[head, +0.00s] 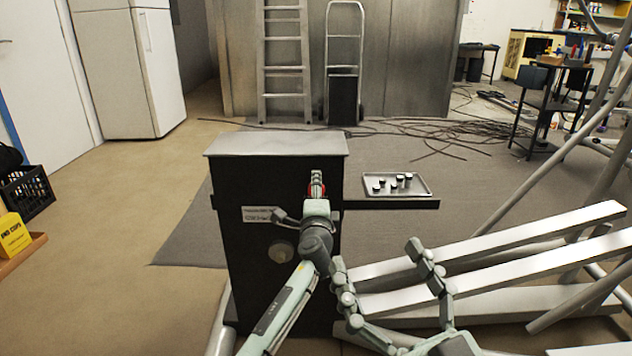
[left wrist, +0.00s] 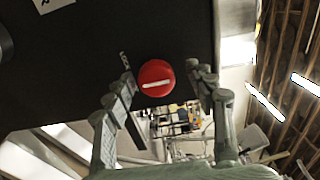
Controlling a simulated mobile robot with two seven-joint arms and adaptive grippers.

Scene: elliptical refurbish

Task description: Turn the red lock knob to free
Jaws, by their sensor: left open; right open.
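The red lock knob (left wrist: 156,78) is a round red disc with a white bar on its face, set on the black cabinet (head: 262,185). In the left wrist view the bar lies nearly level, its right end slightly higher. My left gripper (left wrist: 159,74) is open, with one finger on each side of the knob and visible gaps beside it. In the head view my left gripper (head: 316,181) mostly covers the knob, and only red edges show. My right gripper (head: 376,254) is open and empty, right of the cabinet and below the side shelf.
A side shelf (head: 390,204) carries a tray (head: 424,189) with several small dark cylinders. A round grey dial (head: 281,251) and a white label (head: 258,214) are on the cabinet front. Pale beams (head: 480,270) lie at the lower right. Cables (head: 440,134) lie on the floor behind.

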